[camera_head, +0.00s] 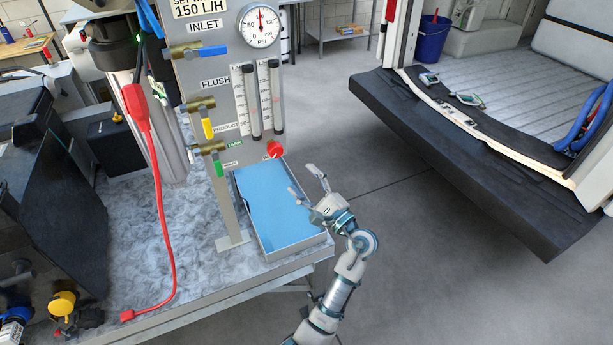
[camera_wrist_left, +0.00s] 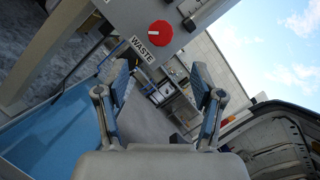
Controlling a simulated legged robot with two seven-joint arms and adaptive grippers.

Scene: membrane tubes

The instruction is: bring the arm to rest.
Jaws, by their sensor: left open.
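My left gripper (camera_head: 306,187) is open and empty in the head view. It is at the right edge of the blue-lined tray (camera_head: 275,200), with its fingers pointing up and away. In the left wrist view its two fingers (camera_wrist_left: 158,95) are spread apart with nothing between them. The red waste knob (camera_head: 275,149) on the grey panel is just beyond and to the left of the gripper. The knob also shows in the left wrist view (camera_wrist_left: 160,34), above a WASTE label. My right gripper is in neither view.
The panel (camera_head: 207,110) carries a gauge (camera_head: 260,24), two flow tubes and valves with blue, yellow and green handles. A red cable (camera_head: 160,210) runs down to the bench (camera_head: 200,280). A van's open bed (camera_head: 490,80) is at right. The floor between is clear.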

